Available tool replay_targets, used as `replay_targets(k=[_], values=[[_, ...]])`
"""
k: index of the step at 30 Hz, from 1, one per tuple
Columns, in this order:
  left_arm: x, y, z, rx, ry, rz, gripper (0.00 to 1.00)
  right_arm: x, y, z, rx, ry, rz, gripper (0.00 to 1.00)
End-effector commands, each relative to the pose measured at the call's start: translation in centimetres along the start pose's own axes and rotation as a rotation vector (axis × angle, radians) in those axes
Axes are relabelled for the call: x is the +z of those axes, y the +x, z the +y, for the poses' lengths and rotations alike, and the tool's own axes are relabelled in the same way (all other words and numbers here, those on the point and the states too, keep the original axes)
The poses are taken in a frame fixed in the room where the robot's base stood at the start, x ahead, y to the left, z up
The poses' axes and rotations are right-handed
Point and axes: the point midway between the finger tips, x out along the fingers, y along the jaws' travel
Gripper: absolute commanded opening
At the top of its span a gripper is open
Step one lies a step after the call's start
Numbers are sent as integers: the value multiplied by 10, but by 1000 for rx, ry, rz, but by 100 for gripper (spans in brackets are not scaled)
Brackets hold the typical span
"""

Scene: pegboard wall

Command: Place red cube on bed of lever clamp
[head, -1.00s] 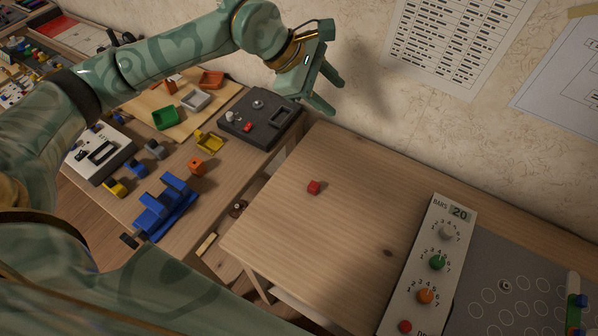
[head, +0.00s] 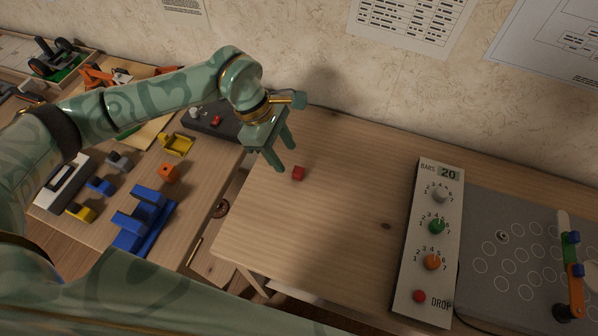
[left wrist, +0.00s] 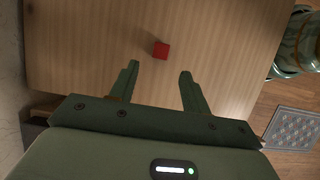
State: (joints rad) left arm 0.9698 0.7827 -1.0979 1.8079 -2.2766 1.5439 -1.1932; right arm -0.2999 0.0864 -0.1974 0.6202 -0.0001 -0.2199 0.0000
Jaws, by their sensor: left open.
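The small red cube (head: 298,173) lies on the bare wooden table, near its left end. In the left wrist view the cube (left wrist: 161,49) sits just beyond the fingertips, between their lines. My left gripper (head: 287,158) is open and empty, fingers pointing down, beside and above the cube; its two spread fingers also show in the left wrist view (left wrist: 159,72). I cannot tell for certain which fixture is the lever clamp; a blue stepped fixture (head: 147,221) and a white device with a black part (head: 62,184) stand on the left table. My right gripper is out of view.
A control panel with knobs (head: 430,240) and a grey board with circles (head: 500,250) fill the right of the table. An orange cube (head: 168,173), a yellow tray (head: 176,145) and a dark box (head: 222,126) are on the left table. A gap separates the tables.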

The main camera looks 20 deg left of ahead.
Motion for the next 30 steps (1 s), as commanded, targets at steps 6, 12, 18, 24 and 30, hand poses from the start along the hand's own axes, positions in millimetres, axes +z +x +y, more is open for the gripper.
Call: replay_targets(k=[6,12,18,24,30], values=[[5,22,0,-2,0,-2,47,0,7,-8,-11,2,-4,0],[11,53,0,-2,-1,-1,47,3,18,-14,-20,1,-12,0],[12,58,1,2,0,0,47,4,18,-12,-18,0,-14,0],[12,58,1,2,0,0,22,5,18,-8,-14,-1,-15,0],[12,57,1,2,0,0,0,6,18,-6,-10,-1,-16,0]])
